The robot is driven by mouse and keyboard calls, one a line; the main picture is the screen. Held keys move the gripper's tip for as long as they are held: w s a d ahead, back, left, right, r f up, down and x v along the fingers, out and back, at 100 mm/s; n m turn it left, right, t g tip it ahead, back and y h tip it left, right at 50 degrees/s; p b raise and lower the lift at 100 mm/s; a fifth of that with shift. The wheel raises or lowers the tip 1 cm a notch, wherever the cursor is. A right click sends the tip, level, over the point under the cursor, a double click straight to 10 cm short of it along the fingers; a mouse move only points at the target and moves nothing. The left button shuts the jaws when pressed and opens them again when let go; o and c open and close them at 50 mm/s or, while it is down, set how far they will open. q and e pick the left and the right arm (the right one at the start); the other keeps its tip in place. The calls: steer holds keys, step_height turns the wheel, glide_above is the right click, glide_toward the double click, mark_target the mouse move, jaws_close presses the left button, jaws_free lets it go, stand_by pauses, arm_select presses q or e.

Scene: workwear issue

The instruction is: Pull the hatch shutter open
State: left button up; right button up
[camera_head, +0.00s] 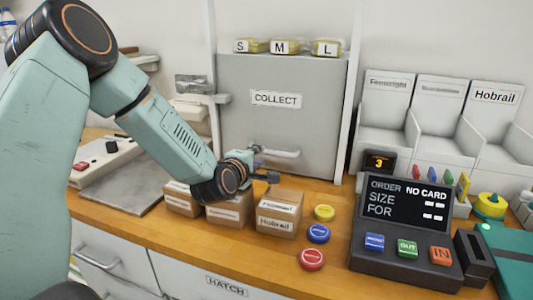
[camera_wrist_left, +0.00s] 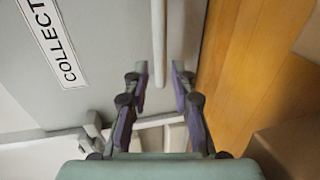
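The grey hatch shutter (camera_head: 240,100) marked COLLECT stands down at the back of the counter between two white posts. Its pale bar handle (camera_head: 275,151) runs across its lower part. My left gripper (camera_head: 268,178) is just in front of the shutter, slightly below the handle. In the left wrist view, the shutter (camera_wrist_left: 100,90) fills the left side. The handle (camera_wrist_left: 158,40) lies ahead, in line with the gap between the fingers of my left gripper (camera_wrist_left: 160,78). The fingers are spread and empty. Whether the handle's near end is between the tips is hard to tell. My right gripper is not in view.
Small cardboard boxes (camera_head: 275,222) stand on the wooden counter (camera_head: 200,245) below my left gripper. Coloured buttons (camera_head: 318,233) and a dark order terminal (camera_head: 410,215) are to the right. Labelled S, M and L pieces (camera_head: 285,46) sit above the shutter. White bins (camera_head: 430,110) stand right.

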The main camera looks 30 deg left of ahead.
mark_target(265, 151)
arm_select(q)
steer(key=shift+w, duration=0.45)
steer(key=x, duration=0.3)
steer(key=b+x, duration=0.1)
steer(key=x, duration=0.1)
steer(key=shift+w+a+f, duration=0.15)
steer(key=shift+w+f, duration=0.1)
steer(key=shift+f, duration=0.05)
steer(key=shift+r, duration=0.3)
steer(key=shift+w+f, duration=0.15)
steer(key=shift+f, duration=0.1)
steer(key=shift+c, duration=0.9)
jaws_close()
